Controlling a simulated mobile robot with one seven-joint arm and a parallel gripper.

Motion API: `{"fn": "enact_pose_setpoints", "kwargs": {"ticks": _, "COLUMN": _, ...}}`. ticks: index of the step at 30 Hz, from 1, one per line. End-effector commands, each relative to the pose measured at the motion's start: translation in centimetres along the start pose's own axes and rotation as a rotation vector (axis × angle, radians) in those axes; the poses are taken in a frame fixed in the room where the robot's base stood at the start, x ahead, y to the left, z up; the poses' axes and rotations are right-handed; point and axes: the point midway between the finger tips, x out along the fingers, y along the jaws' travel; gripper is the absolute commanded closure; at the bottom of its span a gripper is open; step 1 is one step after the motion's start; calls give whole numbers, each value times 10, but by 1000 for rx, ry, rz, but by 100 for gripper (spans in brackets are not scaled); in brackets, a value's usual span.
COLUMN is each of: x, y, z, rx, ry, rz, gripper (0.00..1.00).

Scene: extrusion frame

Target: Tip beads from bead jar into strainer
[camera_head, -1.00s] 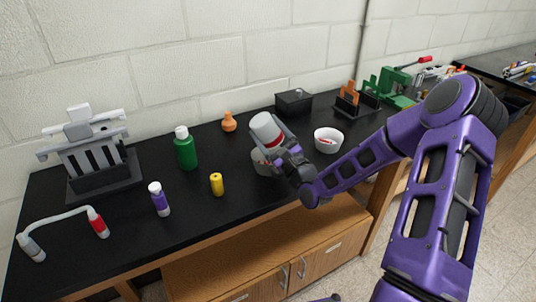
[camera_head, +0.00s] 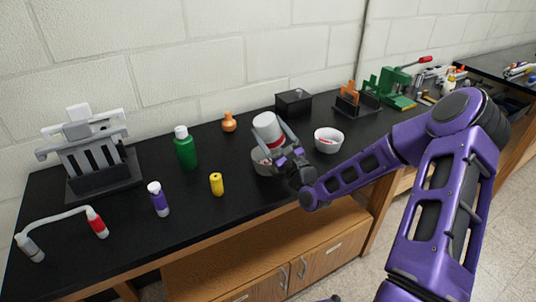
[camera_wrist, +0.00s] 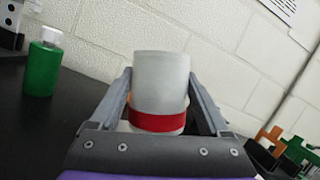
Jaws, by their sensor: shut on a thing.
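The bead jar appears to be the grey-white cylinder with a red band (camera_head: 267,127). My gripper (camera_head: 283,152) is shut on it, with a finger on each side, as the wrist view also shows the jar (camera_wrist: 161,85). The jar is held above the bench, leaning slightly left in the head view. Just below it is a grey round vessel (camera_head: 260,164), likely the strainer, partly covered by the jar and my gripper. Its inside is hidden. I cannot see any beads or tell which end of the jar is open.
A white bowl with something red inside (camera_head: 328,140) stands to the right. A yellow cylinder (camera_head: 216,184), purple bottle (camera_head: 159,199), green bottle (camera_head: 185,150) and orange flask (camera_head: 229,122) stand to the left. A black box (camera_head: 293,102) is behind.

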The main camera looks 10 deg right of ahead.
Motion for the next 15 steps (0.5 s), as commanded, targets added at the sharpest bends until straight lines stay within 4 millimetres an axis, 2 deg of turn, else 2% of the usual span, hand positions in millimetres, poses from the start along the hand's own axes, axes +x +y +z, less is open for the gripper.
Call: {"fn": "enact_pose_setpoints", "kwargs": {"ticks": 15, "x": -2, "y": -4, "z": -2, "rx": 63, "ry": -16, "rz": -28, "gripper": 79}}
